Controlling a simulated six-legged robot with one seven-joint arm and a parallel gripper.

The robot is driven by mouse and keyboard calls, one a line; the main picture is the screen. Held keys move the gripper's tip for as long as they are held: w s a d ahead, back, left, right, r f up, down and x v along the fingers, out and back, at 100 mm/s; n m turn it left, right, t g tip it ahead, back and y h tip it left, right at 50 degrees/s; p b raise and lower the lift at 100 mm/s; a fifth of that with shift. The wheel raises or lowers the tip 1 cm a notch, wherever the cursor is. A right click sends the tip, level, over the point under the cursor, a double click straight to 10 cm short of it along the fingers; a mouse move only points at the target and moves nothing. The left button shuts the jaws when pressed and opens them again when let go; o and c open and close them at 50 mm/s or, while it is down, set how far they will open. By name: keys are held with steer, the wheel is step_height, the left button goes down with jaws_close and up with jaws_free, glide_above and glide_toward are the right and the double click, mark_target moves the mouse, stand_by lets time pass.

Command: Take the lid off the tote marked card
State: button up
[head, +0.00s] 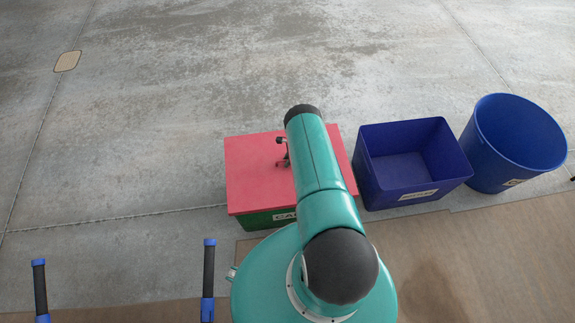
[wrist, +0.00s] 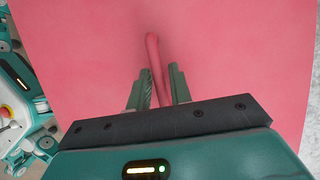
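A green tote (head: 258,220) with a flat red lid (head: 250,175) stands on the floor in the head view. Its label shows "CA"; my arm hides the rest. The lid is on the tote and also fills most of the wrist view (wrist: 80,60). A raised red handle (wrist: 154,52) stands out from the lid. My gripper (wrist: 159,78) is open, with one finger on each side of the handle. The left finger looks very close to the handle; a gap shows at the right finger. In the head view my arm covers most of the gripper.
An open, empty blue bin (head: 405,165) with a label stands right of the tote. A round blue tub (head: 520,140) stands beyond it on the right. The concrete floor (head: 150,110) behind and to the left is clear. A brown floor strip (head: 480,265) lies in front.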

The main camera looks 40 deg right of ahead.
jaws_close()
stand_by(1.2)
